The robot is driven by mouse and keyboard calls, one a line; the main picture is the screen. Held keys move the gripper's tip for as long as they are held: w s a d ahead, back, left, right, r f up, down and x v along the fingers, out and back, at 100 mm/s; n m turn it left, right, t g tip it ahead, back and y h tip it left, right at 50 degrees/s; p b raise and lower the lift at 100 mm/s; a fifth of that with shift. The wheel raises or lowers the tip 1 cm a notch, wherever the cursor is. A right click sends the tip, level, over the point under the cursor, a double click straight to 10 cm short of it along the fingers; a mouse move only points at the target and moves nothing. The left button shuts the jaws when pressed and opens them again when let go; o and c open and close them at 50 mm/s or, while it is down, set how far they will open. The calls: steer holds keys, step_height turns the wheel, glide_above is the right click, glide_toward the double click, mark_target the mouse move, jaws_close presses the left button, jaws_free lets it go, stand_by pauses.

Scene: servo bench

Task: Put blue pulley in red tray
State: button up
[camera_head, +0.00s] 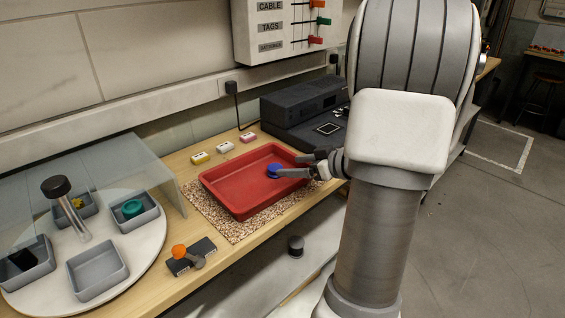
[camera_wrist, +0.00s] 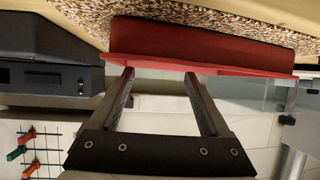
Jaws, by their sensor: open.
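The red tray (camera_head: 240,203) lies on a speckled mat on the bench. The small round blue pulley (camera_head: 273,170) shows within the tray's outline, toward its far right part. My gripper (camera_head: 288,166) reaches in from the right over the tray's edge, its fingers apart with nothing visible between them. The nearer fingertip overlaps the pulley in the picture; I cannot tell whether they touch. In the wrist view my gripper (camera_wrist: 159,72) is open, with the red tray's wall (camera_wrist: 200,50) beyond the fingertips. The pulley does not show in the wrist view.
A dark machine (camera_head: 305,110) stands behind the tray. A white turntable (camera_head: 150,245) with grey bins is at left, beside a clear screen (camera_head: 125,160). A lever block (camera_head: 190,256) sits near the bench's front edge. Small boxes (camera_head: 222,147) lie behind the tray.

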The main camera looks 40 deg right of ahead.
steer(key=p+v, duration=0.1)
steer(key=v, duration=0.5)
steer(key=shift+s, duration=0.1)
stand_by(0.3)
